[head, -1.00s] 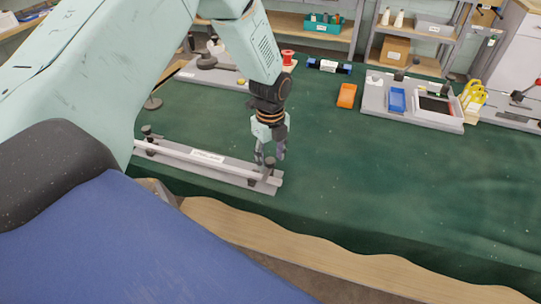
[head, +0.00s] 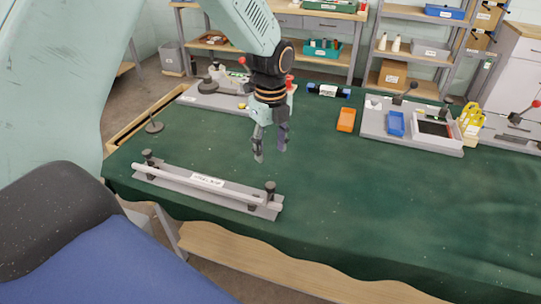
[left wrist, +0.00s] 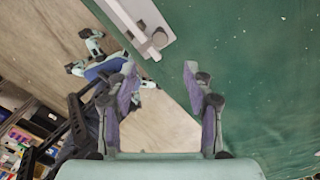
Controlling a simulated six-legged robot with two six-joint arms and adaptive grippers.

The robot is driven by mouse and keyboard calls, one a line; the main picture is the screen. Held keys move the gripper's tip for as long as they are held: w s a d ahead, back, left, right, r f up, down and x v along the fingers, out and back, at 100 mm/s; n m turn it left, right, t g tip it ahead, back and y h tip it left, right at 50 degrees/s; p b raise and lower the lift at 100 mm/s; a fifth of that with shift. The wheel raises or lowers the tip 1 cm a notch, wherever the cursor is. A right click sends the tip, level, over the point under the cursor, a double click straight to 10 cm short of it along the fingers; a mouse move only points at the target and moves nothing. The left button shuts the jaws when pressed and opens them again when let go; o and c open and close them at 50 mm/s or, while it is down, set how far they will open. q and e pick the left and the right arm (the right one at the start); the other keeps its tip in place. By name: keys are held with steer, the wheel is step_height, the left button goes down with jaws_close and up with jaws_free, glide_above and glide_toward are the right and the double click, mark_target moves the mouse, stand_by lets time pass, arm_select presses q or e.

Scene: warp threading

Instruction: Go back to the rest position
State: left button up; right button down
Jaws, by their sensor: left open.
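My left gripper (head: 270,152) hangs open and empty above the green table, behind the right end of a grey fixture (head: 190,190) in the head view. The fixture carries a pale rod (head: 168,174), a white label and dark clamps at both ends. In the left wrist view the open fingers (left wrist: 160,95) are apart with nothing between them. One end of the fixture (left wrist: 142,25) shows at the top there, apart from the fingers. My right gripper is not in view.
The green table (head: 350,210) is clear at the front right. An orange tray (head: 346,120), a grey station with a blue tray (head: 396,123) and another grey fixture (head: 215,103) stand farther back. Shelves (head: 410,60) stand behind the table.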

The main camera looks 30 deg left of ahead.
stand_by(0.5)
arm_select(q)
steer(key=s+d+f+n, duration=0.3)
steer(key=s+f+n, duration=0.25)
steer(key=f, duration=0.25)
steer(key=s+d+f+n, duration=0.3)
steer(key=s+f+n, duration=0.1)
steer(key=s+f, duration=0.35)
steer(key=s+d+f+n, duration=0.1)
steer(key=s+f+n, duration=0.2)
steer(key=s+n, duration=0.5)
steer(key=s+d+f+n, duration=0.1)
steer(key=s+f+n, duration=0.3)
steer(key=s, duration=0.7)
step_height(320, 180, down, 8)
steer(key=n+b, duration=0.1)
steer(key=b, duration=0.8)
steer(key=shift+s, duration=0.2)
